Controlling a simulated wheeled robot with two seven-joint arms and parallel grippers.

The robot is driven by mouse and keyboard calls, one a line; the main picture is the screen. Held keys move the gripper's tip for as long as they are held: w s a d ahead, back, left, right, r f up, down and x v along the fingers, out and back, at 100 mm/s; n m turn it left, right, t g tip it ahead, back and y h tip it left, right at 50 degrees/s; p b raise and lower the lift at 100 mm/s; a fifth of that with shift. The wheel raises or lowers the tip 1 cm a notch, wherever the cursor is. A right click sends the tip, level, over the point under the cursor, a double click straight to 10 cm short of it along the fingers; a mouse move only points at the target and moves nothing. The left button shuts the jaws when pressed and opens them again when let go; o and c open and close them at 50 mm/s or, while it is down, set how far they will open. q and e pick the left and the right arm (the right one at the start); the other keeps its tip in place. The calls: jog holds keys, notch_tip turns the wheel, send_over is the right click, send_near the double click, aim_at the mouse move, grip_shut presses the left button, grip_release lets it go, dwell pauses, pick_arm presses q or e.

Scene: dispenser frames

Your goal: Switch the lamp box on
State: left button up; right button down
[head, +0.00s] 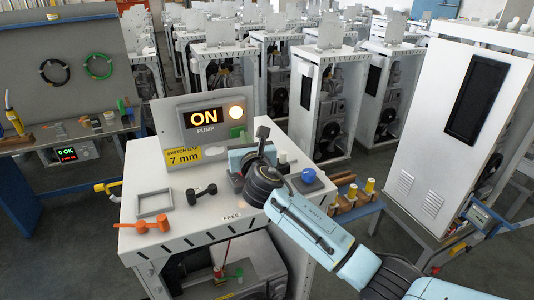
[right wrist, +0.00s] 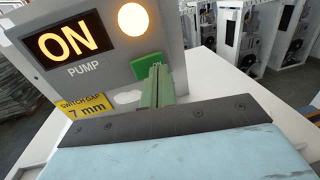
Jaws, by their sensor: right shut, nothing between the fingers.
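The lamp box (head: 215,112) is a grey panel at the back of the white cabinet top, labelled PUMP. Its display (head: 207,121) reads ON in lit letters, and the round lamp (head: 236,112) beside it glows. A bright green switch piece (head: 237,131) sits below the lamp; it also shows in the right wrist view (right wrist: 148,63). A yellow label (head: 183,155) reads SWITCH GAP 7 mm. My right gripper (right wrist: 155,84) is shut and empty, its green fingers close in front of the switch piece. I cannot tell whether they touch. My left gripper is not in view.
On the cabinet top are a grey open frame (head: 154,203), a black dumbbell-shaped piece (head: 201,194), an orange tool (head: 144,226) and a blue dome (head: 308,176). A tool bench stands left, and a tall white cabinet (head: 450,135) right. Several frames fill the background.

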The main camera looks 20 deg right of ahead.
jog(key=s, duration=0.2)
jog(key=s+d, duration=0.1)
jog(key=s, duration=0.2)
jog(key=s+d, duration=0.1)
jog(key=s, duration=0.1)
jog(key=shift+s+r, duration=0.1)
jog(key=shift+s, duration=0.1)
pick_arm(q)
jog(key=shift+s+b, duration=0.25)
jog(key=shift+b, duration=0.2)
pick_arm(e)
jog(key=s, duration=0.2)
jog(key=s+d, duration=0.1)
jog(key=s, duration=0.2)
jog(key=shift+s+d, duration=0.1)
jog(key=shift+d, duration=0.1)
